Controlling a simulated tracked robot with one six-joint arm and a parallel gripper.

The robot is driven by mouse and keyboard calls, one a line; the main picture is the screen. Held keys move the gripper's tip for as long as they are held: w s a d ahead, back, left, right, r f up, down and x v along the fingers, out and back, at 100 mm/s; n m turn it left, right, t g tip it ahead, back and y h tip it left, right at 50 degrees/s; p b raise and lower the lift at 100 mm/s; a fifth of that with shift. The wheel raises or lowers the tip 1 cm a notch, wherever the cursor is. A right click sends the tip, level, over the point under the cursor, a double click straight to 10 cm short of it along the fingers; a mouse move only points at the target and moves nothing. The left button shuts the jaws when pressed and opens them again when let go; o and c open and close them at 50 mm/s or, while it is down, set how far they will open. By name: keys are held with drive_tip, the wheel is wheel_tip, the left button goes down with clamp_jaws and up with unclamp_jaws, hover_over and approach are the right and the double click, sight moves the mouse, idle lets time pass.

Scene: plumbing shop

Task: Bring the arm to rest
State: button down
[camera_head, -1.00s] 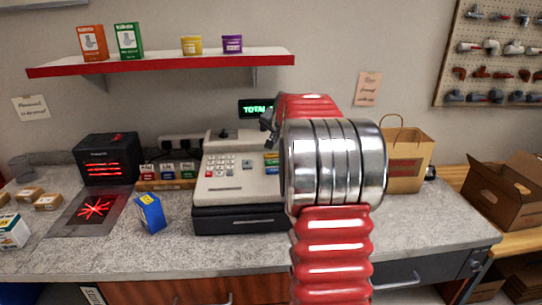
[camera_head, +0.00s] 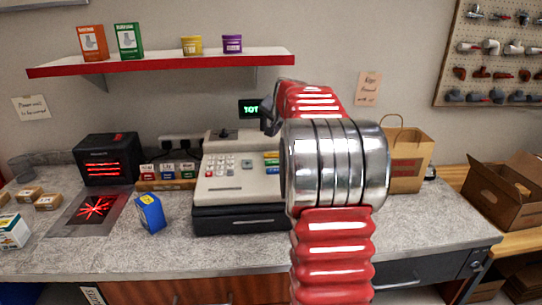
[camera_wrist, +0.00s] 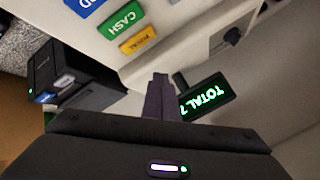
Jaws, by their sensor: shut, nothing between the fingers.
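My gripper (camera_head: 270,122) shows at the far end of my red and silver arm in the head view, in front of the register's green display (camera_head: 251,109). In the wrist view my gripper (camera_wrist: 161,80) is shut and empty, its dark fingers together. The display (camera_wrist: 207,95) stands just right of the fingertips there. The cash register (camera_head: 235,185) sits on the counter behind my arm, its right part hidden. Its green and yellow keys (camera_wrist: 122,20) show at the top of the wrist view.
The grey counter (camera_head: 270,255) holds a blue box (camera_head: 150,213), a black scanner (camera_head: 107,160) and a paper bag (camera_head: 408,165). A red-edged shelf (camera_head: 165,63) hangs above. An open carton (camera_head: 505,190) stands at the right. The counter's front is mostly clear.

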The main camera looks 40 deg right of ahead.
idle(0.4)
drive_tip(key=s+a+r+n+y, duration=0.1)
drive_tip(key=s+a+n, duration=0.4)
drive_tip(key=a, duration=1)
drive_tip(key=s+a+r+n+y, duration=0.15)
drive_tip(key=s+a, duration=0.55)
drive_tip(key=a, duration=0.7)
drive_tip(key=s+a+f+n+g+y, duration=0.1)
drive_tip(key=s+a+f+n, duration=0.3)
drive_tip(key=s+a, duration=0.3)
drive_tip(key=s+a+f+n+g+y, duration=0.1)
drive_tip(key=s+a+f+n, duration=0.3)
drive_tip(key=s, duration=1.1)
drive_tip(key=a+f, duration=0.2)
drive_tip(key=a, duration=0.2)
drive_tip(key=shift+f, duration=0.3)
